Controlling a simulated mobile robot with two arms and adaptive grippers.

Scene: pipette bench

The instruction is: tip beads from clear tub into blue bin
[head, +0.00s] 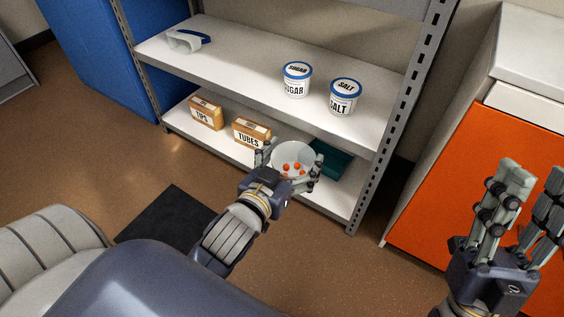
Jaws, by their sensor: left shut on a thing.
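The clear tub (292,152) is in the head view near the centre, with several orange-red beads (292,168) inside it. My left gripper (290,174) is shut on the tub, one finger on each side of it. The tub is in front of the lower shelf, and its open top shows the beads from above. My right gripper (530,205) is at the right edge, fingers apart and empty. No blue bin is clear to see; a dark teal container (333,163) stands on the lower shelf just right of the tub, partly hidden by it.
A metal shelf unit (240,60) stands ahead. Its upper shelf holds a sugar tub (296,80), a salt tub (343,97) and goggles (186,40). Boxes marked tips (205,113) and tubes (251,133) sit on the lower shelf. An orange cabinet (470,160) is at right.

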